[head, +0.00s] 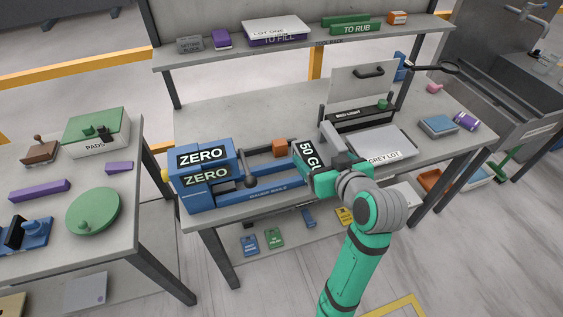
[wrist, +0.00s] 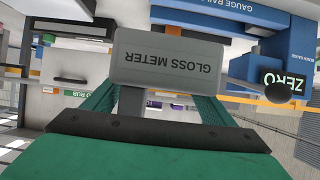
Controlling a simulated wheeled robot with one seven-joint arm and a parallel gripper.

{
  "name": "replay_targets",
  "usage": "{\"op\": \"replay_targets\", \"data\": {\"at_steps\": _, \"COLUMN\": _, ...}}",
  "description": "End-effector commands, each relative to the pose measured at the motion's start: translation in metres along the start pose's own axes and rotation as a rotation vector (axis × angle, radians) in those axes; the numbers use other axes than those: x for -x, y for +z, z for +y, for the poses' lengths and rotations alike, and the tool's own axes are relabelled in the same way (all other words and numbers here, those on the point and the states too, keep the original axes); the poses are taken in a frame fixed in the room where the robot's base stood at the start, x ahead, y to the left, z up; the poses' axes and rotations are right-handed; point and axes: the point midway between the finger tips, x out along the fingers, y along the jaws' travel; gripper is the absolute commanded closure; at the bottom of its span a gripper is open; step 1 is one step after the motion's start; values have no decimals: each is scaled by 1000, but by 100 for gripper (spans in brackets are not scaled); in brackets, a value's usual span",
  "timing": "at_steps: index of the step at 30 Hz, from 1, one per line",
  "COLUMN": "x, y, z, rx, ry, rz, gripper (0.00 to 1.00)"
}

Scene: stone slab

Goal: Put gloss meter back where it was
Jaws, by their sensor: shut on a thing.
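The gloss meter (wrist: 168,60) is a grey block with its name upside down in the wrist view. My gripper (head: 330,170) is shut on its narrow stem, seen between the two green fingers in the wrist view. In the head view my gripper is over the bench, at the right end of the blue gauge rail (head: 268,194). The arm and gripper hide most of the meter there. I cannot tell whether it touches anything beneath. A block with a black 50 GU label (head: 307,154) shows just left of my gripper.
A shelf (head: 300,42) spans the back. The bench behind the rail is clear.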

Motion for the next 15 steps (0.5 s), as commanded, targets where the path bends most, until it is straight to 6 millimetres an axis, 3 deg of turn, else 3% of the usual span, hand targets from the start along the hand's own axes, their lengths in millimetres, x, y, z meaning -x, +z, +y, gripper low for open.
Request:
{"op": "replay_targets", "data": {"at_steps": 13, "x": -86, "y": 2, "z": -41, "rx": 1, "ry": -4, "rz": -1, "gripper": 64}}
{"op": "replay_targets", "data": {"at_steps": 15, "x": -99, "y": 9, "z": -46, "rx": -1, "ry": -4, "rz": -3, "gripper": 64}}
